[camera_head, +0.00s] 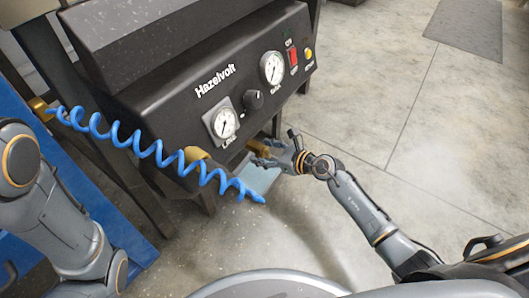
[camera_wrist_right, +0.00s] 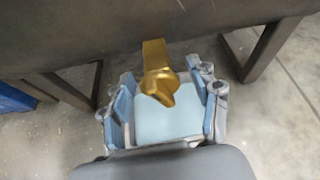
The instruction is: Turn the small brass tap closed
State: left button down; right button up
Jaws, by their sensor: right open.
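The small brass tap (camera_wrist_right: 160,84) sticks out from under the dark machine's lower edge in the right wrist view. Its pointed handle faces the camera. In the head view a brass part (camera_head: 258,146) shows beside my right gripper (camera_head: 262,157), partly hidden by it. My right gripper also shows in the right wrist view (camera_wrist_right: 161,78), open, with one finger on each side of the tap. Gaps show between the fingers and the tap, and nothing is gripped. My left arm is at the left of the head view, but its gripper is out of frame.
The dark Hazelvolt panel (camera_head: 190,88) has gauges, a knob and a red switch. A blue coiled hose (camera_head: 150,151) hangs across its left front, near another brass fitting (camera_head: 196,154). The concrete floor at right is clear.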

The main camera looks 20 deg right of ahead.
jog(key=c, duration=1.2)
jog(key=shift+r+m+g+p, duration=0.1)
jog(key=shift+m+g+p, duration=0.2)
jog(key=shift+m+p, duration=0.3)
jog(key=shift+m+g+y, duration=0.3)
jog(key=shift+m+y, duration=0.4)
jog(key=o, duration=1.2)
jog(key=shift+s+d, duration=0.1)
jog(key=shift+d, duration=0.05)
jog(key=v, duration=1.1)
jog(key=shift+s+d, duration=0.2)
jog(key=shift+s, duration=0.05)
